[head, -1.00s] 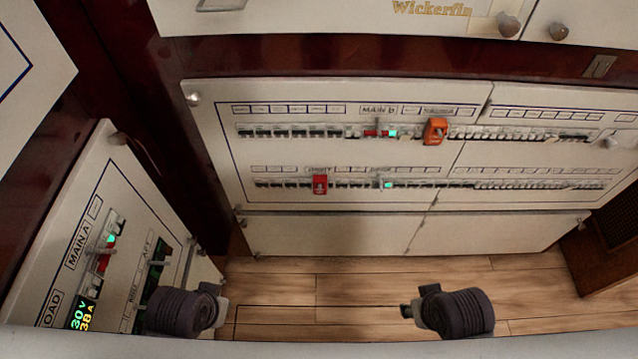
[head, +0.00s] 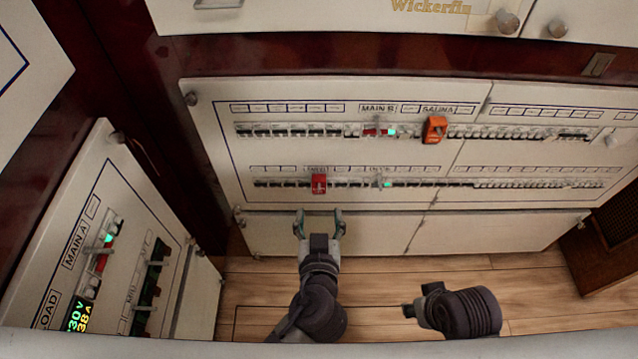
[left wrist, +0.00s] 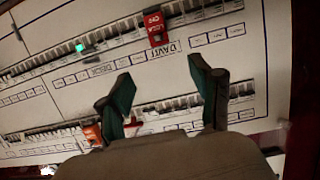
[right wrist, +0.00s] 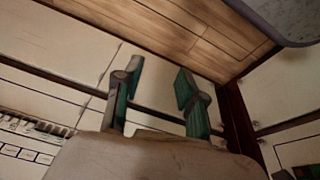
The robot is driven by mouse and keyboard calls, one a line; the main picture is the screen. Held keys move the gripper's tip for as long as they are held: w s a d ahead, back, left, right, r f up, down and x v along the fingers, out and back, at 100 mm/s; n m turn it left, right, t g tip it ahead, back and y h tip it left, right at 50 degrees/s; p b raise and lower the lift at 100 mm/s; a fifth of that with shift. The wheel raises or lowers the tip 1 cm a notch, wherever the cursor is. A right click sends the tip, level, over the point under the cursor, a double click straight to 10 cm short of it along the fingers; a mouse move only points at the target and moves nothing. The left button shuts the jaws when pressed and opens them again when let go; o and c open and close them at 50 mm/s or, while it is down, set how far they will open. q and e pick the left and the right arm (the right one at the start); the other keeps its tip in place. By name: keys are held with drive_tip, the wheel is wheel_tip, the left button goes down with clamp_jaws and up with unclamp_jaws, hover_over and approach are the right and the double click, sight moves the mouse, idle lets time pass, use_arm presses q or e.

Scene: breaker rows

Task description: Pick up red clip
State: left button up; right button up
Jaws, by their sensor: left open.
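The red clip (head: 319,184) sits on the lower breaker row of the main panel, left of the middle in the head view. It also shows in the left wrist view (left wrist: 156,27), beyond the fingertips near the top, with white lettering on it. My left gripper (head: 320,222) is open and empty, just below the red clip and in front of the panel's lower edge. Its two green-padded fingers (left wrist: 160,82) show apart in the left wrist view. My right gripper (right wrist: 160,82) is open and empty, with its fingers apart in the right wrist view.
An orange clip (head: 434,130) sits on the upper breaker row, right of the red one. A side panel (head: 105,240) with breakers and a lit display stands at the left. A blank lower panel (head: 330,236) and the wooden floor (head: 390,275) lie below.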

sight(319, 182)
use_arm(q)
drive_tip(key=x, duration=0.7)
drive_tip(key=shift+w+a+f+b, duration=0.1)
drive_tip(key=shift+w+f+b, duration=0.05)
drive_tip(key=shift+w+b, duration=0.2)
drive_tip(key=x, duration=0.5)
drive_tip(key=shift+f+b, duration=0.15)
drive_tip(key=shift+b, duration=0.15)
use_arm(e)
drive_tip(key=v, duration=0.3)
drive_tip(key=shift+s+d, duration=0.1)
use_arm(q)
drive_tip(key=shift+s, duration=0.1)
drive_tip(key=c, duration=1.2)
drive_tip(key=s, duration=1.8)
use_arm(e)
drive_tip(key=shift+f, duration=0.15)
